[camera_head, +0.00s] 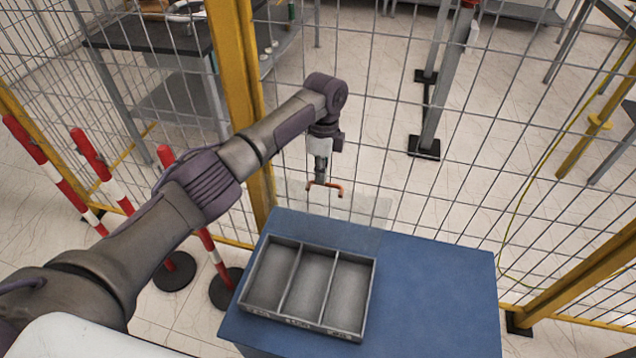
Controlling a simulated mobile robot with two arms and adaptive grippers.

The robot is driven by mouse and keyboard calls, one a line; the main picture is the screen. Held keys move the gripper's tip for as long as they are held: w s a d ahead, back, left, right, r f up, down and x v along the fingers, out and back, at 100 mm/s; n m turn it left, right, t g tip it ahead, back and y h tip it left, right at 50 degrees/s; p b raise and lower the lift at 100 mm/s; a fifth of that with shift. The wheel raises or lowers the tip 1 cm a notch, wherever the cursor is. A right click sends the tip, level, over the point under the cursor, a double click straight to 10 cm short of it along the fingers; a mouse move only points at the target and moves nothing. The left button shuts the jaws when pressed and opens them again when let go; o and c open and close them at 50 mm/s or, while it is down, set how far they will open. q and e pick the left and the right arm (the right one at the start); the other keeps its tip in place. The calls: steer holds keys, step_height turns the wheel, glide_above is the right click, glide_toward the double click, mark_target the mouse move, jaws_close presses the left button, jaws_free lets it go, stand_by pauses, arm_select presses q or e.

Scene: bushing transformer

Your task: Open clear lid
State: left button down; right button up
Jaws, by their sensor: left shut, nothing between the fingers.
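The clear lid (362,208) is a faint see-through pane beyond the far side of the grey tray (363,300). It appears raised and tilted back, and its edges are hard to make out. A small orange bracket, which looks like a handle (338,186), shows at the tip of my left gripper (321,178). My left gripper points down, shut and empty, right at this bracket; I cannot tell whether they touch. The tray has three open compartments that look empty. My right gripper is not in view.
The tray stands on a blue-topped table (435,295), whose right part is clear. Wire fencing (400,120) with a yellow post (236,90) stands close behind. Red and white poles (100,165) stand at the left.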

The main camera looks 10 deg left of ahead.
mark_target(320, 188)
arm_select(q)
steer(key=shift+s+d+f+g, duration=0.1)
steer(key=shift+s+f, duration=0.2)
steer(key=shift+f, duration=0.2)
steer(key=shift+s+a+f+g, duration=0.1)
steer(key=shift+s+f, duration=0.15)
steer(key=shift+f, duration=0.3)
steer(key=shift+s+d+f+g, duration=0.1)
steer(key=shift+s+f, duration=0.2)
steer(key=shift+f, duration=0.2)
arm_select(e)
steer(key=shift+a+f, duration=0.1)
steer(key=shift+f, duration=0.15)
arm_select(q)
steer(key=c, duration=1.4)
jaws_free()
steer(key=shift+o, duration=1)
steer(key=shift+w+f, duration=0.2)
steer(key=shift+w, duration=0.15)
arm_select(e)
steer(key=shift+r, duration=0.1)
arm_select(q)
steer(key=shift+w+r, duration=0.2)
steer(key=shift+r, duration=0.15)
step_height(320, 188, up, 12)
steer(key=w, duration=0.2)
steer(key=shift+w+f, duration=0.2)
steer(key=shift+f, duration=0.05)
